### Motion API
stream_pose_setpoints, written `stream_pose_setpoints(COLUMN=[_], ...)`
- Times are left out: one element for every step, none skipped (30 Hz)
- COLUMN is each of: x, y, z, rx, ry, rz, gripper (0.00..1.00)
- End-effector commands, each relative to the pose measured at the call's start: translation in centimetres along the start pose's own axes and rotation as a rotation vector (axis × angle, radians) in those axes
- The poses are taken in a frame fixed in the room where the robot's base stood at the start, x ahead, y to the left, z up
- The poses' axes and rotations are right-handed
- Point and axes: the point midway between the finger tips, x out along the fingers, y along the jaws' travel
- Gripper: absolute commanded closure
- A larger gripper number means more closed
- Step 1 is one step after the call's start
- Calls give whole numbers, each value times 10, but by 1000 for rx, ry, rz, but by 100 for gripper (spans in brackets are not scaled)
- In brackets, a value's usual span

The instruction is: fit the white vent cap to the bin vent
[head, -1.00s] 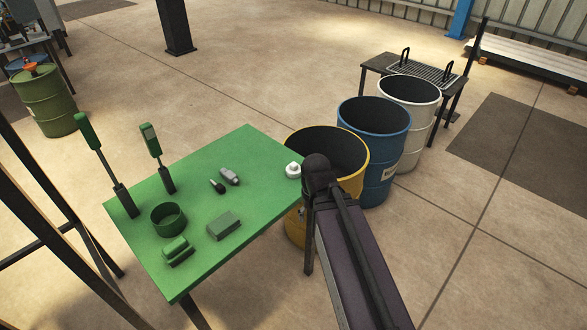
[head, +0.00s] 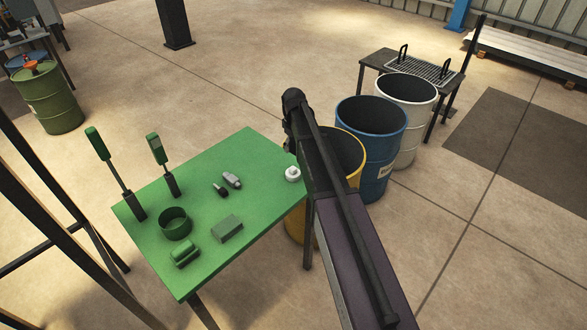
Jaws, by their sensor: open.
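A small round white piece with a raised middle, which looks like the vent cap (head: 292,174), sits at the right corner of the green table (head: 265,150). My arm stretches up past its right side, and no grip on it shows. A yellow bin (head: 350,155) stands beyond the table corner, partly covered by my arm. A blue bin (head: 372,160) and a white bin (head: 408,120) stand in a row behind it. I cannot make out a vent on any bin.
A dark bench with a grate (head: 420,68) stands behind the bins.

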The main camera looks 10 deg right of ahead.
Motion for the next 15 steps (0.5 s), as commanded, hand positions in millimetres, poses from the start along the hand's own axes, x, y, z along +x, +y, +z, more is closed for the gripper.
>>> stream_pose_setpoints(x=[-3, -3, -4, -4, -4, -4, -3, -3, -3, -3, -3, -3, -3, -3, -3], y=[5, 6, 6, 7, 7, 7, 6, 6, 6, 6, 6, 6, 6, 6, 6], z=[-7, -9, -10, -10, -11, -11, -11, -10, -10, -10, -10, -10, -10, -10, -10], rx=[-12, -18, -24, -26, -28, -30, -30, -30, -30, -30, -30, -29, -29, -29, -29], ry=[0, 0, 0, 0, 0, 0, 0, 0, 0, 0, 0, 0, 0, 0, 0], rz=[0, 0, 0, 0, 0, 0, 0, 0, 0, 0, 0, 0, 0, 0, 0], gripper=[21, 21, 21, 21, 21, 21, 21, 21, 21, 21, 21, 21, 21, 21, 21])
